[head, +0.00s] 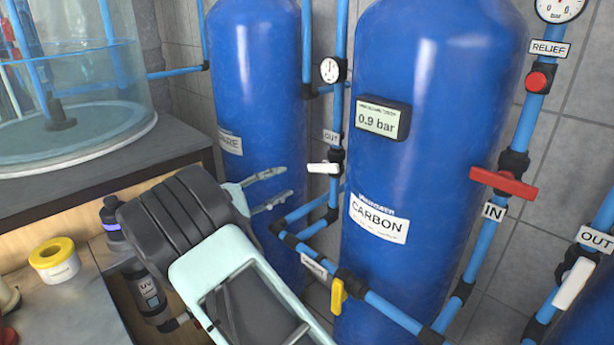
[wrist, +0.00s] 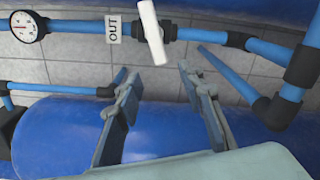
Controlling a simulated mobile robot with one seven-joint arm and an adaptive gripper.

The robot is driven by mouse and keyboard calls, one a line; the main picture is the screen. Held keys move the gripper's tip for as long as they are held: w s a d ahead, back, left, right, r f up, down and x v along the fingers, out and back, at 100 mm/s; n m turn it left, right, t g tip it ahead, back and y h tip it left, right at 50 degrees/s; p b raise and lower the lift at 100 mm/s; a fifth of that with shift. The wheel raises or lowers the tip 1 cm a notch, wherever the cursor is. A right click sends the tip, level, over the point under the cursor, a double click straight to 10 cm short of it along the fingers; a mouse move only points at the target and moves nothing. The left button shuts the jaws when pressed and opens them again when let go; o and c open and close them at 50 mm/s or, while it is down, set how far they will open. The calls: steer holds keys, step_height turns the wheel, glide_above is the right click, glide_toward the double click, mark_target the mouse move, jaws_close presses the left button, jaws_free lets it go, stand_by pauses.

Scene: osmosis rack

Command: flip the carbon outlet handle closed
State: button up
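The white handle (head: 323,168) beside an OUT label (head: 332,137) sits on the blue vertical pipe just left of the blue tank labelled CARBON (head: 379,219). It points crosswise to the pipe, sticking out to the left. In the wrist view the white handle (wrist: 152,32) lies beyond the fingertips, roughly between them and across the pipe. My gripper (head: 284,188) is open and empty, its fingers pointing toward the handle but apart from it. Both open fingers also show in the wrist view (wrist: 158,82).
A second blue tank (head: 258,70) stands left of the pipe, close to my gripper. A yellow handle (head: 338,297) is on the lower pipe. A red handle (head: 503,182) marks the IN pipe. A counter (head: 70,190) with a clear vessel (head: 90,100) is at left.

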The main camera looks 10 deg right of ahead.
mark_target(311, 169)
steer(key=x, duration=1)
steer(key=shift+w+d, duration=0.25)
jaws_close()
